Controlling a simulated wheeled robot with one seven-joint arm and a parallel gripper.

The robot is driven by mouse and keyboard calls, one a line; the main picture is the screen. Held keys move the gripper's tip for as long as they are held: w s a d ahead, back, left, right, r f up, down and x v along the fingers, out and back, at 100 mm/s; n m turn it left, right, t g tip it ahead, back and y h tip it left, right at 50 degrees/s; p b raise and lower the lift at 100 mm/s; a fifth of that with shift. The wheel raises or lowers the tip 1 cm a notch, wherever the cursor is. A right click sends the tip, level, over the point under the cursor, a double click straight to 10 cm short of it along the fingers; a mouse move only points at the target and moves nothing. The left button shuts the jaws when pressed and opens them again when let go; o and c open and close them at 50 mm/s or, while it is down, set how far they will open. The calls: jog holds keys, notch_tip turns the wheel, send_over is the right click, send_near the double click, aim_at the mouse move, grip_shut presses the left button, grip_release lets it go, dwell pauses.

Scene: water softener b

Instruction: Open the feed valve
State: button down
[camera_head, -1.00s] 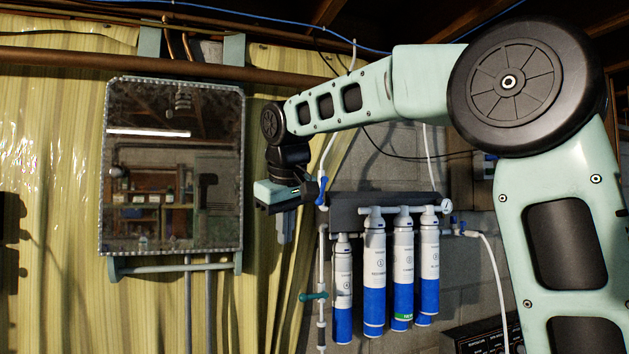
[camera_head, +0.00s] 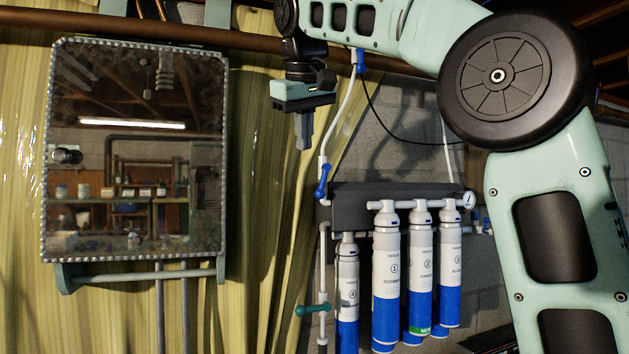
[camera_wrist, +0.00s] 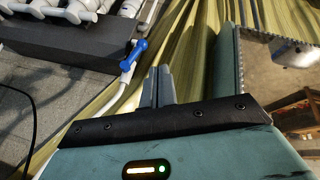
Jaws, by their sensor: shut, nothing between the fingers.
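A blue-handled valve (camera_head: 323,181) sits on the white tube left of the filter rack; its handle is near upright, slightly tilted. It also shows in the wrist view (camera_wrist: 134,54), just left of my fingertips. A teal-handled valve (camera_head: 313,310) is lower on the white pipe, its handle lying crosswise. I cannot tell by a label which one is the feed valve. My gripper (camera_head: 304,148) points down, above and slightly left of the blue handle. Its fingers (camera_wrist: 158,72) are together and empty, apart from the handle in the wrist view.
Several blue-and-white filter canisters (camera_head: 388,270) hang from a dark rack (camera_head: 358,205). A mirror (camera_head: 135,150) with a rail hangs on the left. A hanging yellow sheet (camera_head: 270,230) lies behind. A black cable (camera_head: 385,120) and white tubes run near my arm.

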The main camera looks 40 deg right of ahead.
send_near(319, 193)
notch_tip(319, 193, down, 4)
jog(key=w+a, duration=0.2)
jog(key=w, duration=0.1)
jog(key=d, duration=0.1)
jog(key=d+f+p, duration=0.1)
jog(key=d+p, duration=0.1)
jog(key=shift+w+d+f, duration=0.2)
jog(key=shift+w, duration=0.05)
jog(key=shift+s+d+f+h+b, duration=0.15)
jog(key=shift+d+f+h+b, duration=0.3)
jog(key=shift+f+h+b, duration=0.05)
